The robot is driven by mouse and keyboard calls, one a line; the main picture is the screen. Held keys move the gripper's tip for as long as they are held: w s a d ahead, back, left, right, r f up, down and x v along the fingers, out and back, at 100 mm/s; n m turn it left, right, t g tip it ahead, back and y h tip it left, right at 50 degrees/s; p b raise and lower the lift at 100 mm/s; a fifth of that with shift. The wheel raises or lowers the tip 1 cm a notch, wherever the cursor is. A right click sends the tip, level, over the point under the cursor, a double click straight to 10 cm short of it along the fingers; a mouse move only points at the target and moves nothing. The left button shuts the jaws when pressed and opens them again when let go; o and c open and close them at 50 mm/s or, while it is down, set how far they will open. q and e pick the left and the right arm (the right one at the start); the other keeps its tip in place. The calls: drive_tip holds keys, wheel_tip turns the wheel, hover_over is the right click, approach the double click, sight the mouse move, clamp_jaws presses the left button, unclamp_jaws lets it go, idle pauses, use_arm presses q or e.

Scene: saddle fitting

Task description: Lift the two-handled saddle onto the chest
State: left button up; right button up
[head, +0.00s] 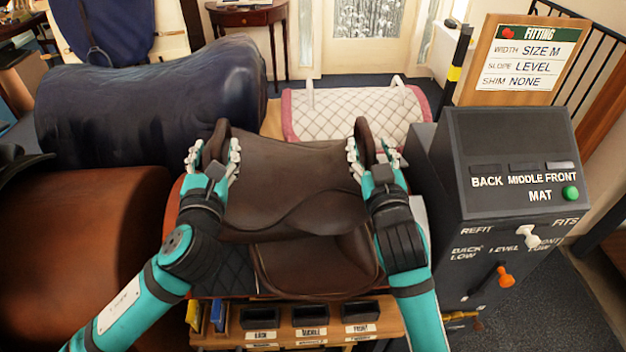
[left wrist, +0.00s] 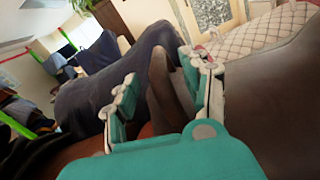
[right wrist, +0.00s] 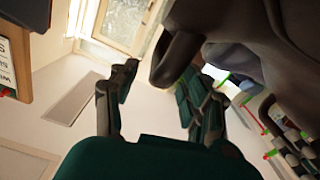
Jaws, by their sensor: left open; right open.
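The brown leather saddle (head: 290,180) is in the middle of the head view, with a raised handle at each side. My left gripper (head: 212,160) is open at the left handle (head: 217,136); the left wrist view shows its fingers on either side of this brown handle (left wrist: 165,85). My right gripper (head: 370,158) is open at the right handle (head: 363,138); in the right wrist view the handle (right wrist: 176,55) shows between and beyond the spread fingers. I cannot tell whether either finger touches the leather. I cannot tell which thing is the chest.
A white quilted pad with pink trim (head: 310,112) lies behind the saddle. A dark blue padded form (head: 150,100) and a brown rounded form (head: 80,230) stand left. A grey control console (head: 515,140) stands close right, with a fitting board (head: 525,60) behind. Labelled trays (head: 310,318) are in front.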

sight(219, 132)
use_arm(q)
drive_tip(key=shift+w, duration=2.8)
use_arm(e)
drive_tip(key=shift+w, duration=2.8)
use_arm(q)
clamp_jaws()
use_arm(e)
clamp_jaws()
use_arm(q)
drive_tip(key=shift+r, duration=0.25)
use_arm(e)
drive_tip(key=shift+r, duration=0.25)
